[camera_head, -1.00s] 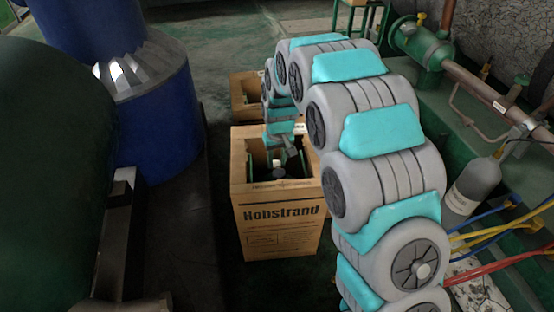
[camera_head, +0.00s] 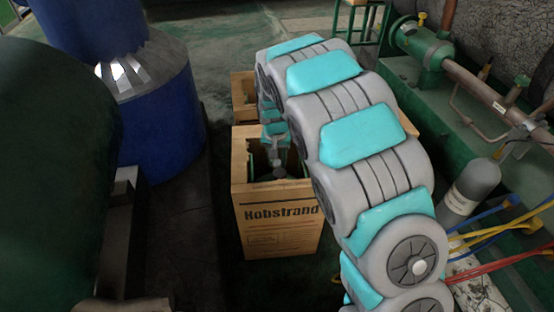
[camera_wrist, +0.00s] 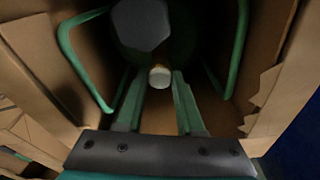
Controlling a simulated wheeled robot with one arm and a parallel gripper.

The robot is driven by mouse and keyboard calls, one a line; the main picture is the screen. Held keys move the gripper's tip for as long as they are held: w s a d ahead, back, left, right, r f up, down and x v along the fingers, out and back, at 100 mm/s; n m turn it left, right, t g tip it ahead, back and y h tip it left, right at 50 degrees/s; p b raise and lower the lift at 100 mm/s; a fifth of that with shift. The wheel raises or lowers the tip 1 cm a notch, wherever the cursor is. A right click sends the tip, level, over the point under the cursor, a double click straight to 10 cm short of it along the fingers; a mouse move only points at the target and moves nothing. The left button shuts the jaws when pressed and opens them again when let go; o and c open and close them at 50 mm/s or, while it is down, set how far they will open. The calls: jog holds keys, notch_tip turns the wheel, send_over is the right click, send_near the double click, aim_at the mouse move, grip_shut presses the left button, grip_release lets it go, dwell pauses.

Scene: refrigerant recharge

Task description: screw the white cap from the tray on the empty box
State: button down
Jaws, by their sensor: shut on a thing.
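The open cardboard box marked "Hobstrand" (camera_head: 282,225) stands on the floor in the head view. Inside it are green bars, seen in the wrist view (camera_wrist: 88,75), and a dark round or hexagonal part (camera_wrist: 140,24). My gripper (camera_head: 279,172) reaches down into the box opening. In the wrist view my gripper (camera_wrist: 158,82) has a small white cap (camera_wrist: 160,75) between its fingertips and is shut on it. The cap is close to the dark part; I cannot tell whether they touch. In the head view the cap is hidden. I cannot make out the tray.
Another cardboard box (camera_head: 243,92) stands behind. A blue tank (camera_head: 160,120) and a dark green vessel (camera_head: 50,170) are at the left. At the right are a grey cylinder (camera_head: 470,188), red hoses (camera_head: 488,267) and green machinery. The box's cardboard walls surround my gripper closely.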

jog(key=shift+f, duration=0.1)
jog(key=shift+m, duration=1.1)
jog(key=shift+c, duration=2.3)
grip_release()
